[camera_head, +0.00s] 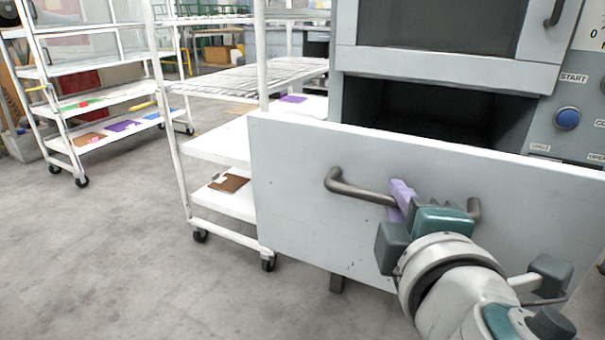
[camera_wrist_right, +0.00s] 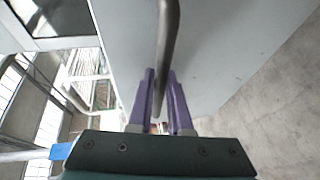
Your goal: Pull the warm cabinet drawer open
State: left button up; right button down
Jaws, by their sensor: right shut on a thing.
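The warm cabinet (camera_head: 440,70) stands at the right of the head view, grey with a dark opening. Its drawer (camera_head: 300,190) has a wide pale grey front that stands out from the cabinet, with the dark space showing behind its top edge. A grey bar handle (camera_head: 350,189) is fixed across the drawer front. My right gripper (camera_head: 402,196) is shut on the handle, near its middle. In the right wrist view the handle (camera_wrist_right: 168,50) runs between the two purple fingers (camera_wrist_right: 160,100). My left gripper is not in view.
A white wheeled rack (camera_head: 215,145) stands just left of the drawer, close to its left edge. Another wheeled rack (camera_head: 100,110) with coloured items stands farther left. A blue button (camera_head: 567,118) is on the cabinet's right panel. The grey floor (camera_head: 130,260) at front left is clear.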

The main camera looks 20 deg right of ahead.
jog(key=c, duration=0.8)
grip_release()
jog(key=shift+c, duration=0.2)
jog(key=v, duration=1)
jog(key=shift+b, duration=0.3)
